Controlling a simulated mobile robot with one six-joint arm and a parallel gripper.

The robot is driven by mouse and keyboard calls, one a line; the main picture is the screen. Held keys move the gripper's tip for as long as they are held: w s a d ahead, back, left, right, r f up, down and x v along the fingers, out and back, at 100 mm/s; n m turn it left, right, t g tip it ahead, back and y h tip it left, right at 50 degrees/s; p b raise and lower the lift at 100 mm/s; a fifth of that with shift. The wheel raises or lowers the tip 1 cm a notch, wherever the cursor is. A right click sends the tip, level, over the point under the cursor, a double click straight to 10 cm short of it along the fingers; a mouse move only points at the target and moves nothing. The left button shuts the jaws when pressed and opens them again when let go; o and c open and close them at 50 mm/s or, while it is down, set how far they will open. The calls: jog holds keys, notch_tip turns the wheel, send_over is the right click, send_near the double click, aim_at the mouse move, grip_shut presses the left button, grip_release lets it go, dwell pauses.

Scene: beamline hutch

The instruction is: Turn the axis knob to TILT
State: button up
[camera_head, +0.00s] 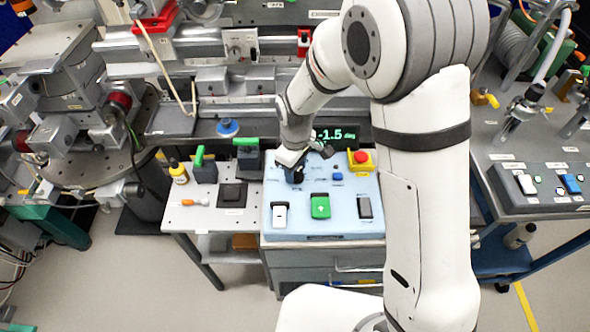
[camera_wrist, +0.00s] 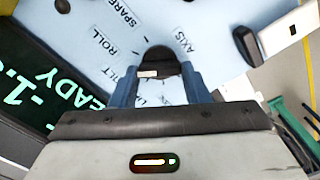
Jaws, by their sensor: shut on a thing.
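The axis knob (camera_wrist: 160,60) is black with a short white mark, and it stands on a light blue panel (camera_wrist: 215,28). In the wrist view my gripper (camera_wrist: 160,78) has its two blue fingers on either side of the knob, closed on it. The label AXIS (camera_wrist: 182,40) is beside the knob. ROLL, SPARE and a partly covered TILT label (camera_wrist: 125,82) lie around it; other lettering is hidden by the fingers. The white mark is on the knob's lower left side, towards TILT. In the head view my gripper (camera_head: 294,172) reaches down onto the panel and mostly hides the knob.
A red emergency button (camera_head: 361,157) on yellow, a blue button (camera_head: 337,176) and white, green and dark switches (camera_head: 320,206) share the panel. A display (camera_head: 337,136) behind reads -1.5 deg.

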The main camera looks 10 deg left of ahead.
aim_at(296, 172)
jog(key=shift+a+n+b, duration=0.1)
jog(key=shift+n+b, duration=0.25)
jog(key=shift+n, duration=0.95)
jog(key=o, duration=1)
notch_tip(296, 172, up, 8)
jog(key=shift+f, duration=0.1)
